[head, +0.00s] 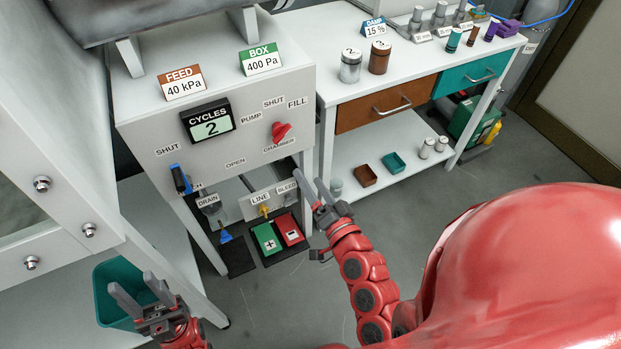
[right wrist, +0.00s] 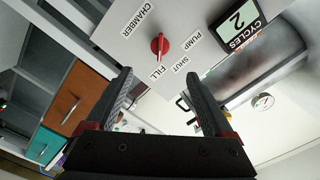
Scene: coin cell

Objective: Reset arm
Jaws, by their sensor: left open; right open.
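My left gripper (head: 140,291) is open and empty at the lower left of the head view, in front of the teal bin. My right gripper (head: 312,188) is open with nothing between its fingers, in front of the lower right of the control panel (head: 222,132). In the right wrist view its two dark fingers (right wrist: 160,95) are spread apart, with the red chamber knob (right wrist: 160,44) beyond them. That knob (head: 281,131) also shows on the panel in the head view. A blue-handled lever (head: 180,179) is at the panel's lower left.
A teal bin (head: 112,318) stands at lower left. Floor in front is clear.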

